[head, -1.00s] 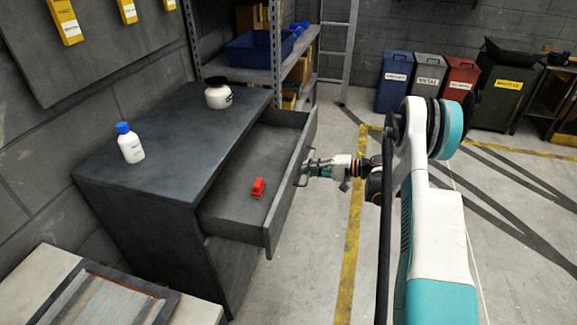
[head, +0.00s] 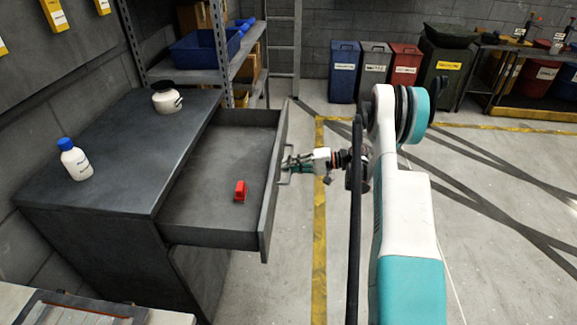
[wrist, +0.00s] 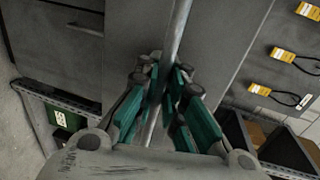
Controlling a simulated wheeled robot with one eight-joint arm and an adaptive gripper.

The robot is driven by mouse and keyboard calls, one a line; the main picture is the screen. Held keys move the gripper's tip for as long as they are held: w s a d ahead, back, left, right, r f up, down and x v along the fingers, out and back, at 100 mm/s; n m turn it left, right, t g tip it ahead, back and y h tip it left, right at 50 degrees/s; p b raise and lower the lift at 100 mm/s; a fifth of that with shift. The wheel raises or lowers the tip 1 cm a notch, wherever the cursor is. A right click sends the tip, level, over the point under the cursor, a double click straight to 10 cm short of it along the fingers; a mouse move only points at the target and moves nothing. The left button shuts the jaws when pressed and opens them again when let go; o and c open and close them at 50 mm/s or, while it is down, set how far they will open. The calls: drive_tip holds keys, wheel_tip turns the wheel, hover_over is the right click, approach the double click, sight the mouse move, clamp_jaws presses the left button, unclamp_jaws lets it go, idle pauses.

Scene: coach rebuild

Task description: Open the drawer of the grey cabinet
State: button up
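The grey cabinet (head: 100,150) stands at the left in the head view. Its top drawer (head: 215,165) is pulled far out, and a small red object (head: 240,191) lies on the drawer floor. The drawer's metal bar handle (head: 286,178) is on its front panel. My gripper (head: 291,163) is at this handle. In the wrist view the bar (wrist: 179,25) runs between the green-padded fingers of my gripper (wrist: 163,95), which are closed around it.
A white bottle (head: 75,160) and a white pot with a dark lid (head: 167,98) stand on the cabinet top. Shelving with a blue crate (head: 205,48) is behind. Several bins (head: 343,72) line the back wall. The floor right of the drawer is clear.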

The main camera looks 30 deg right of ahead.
drive_tip(key=o, duration=0.4)
drive_tip(key=v, duration=1.2)
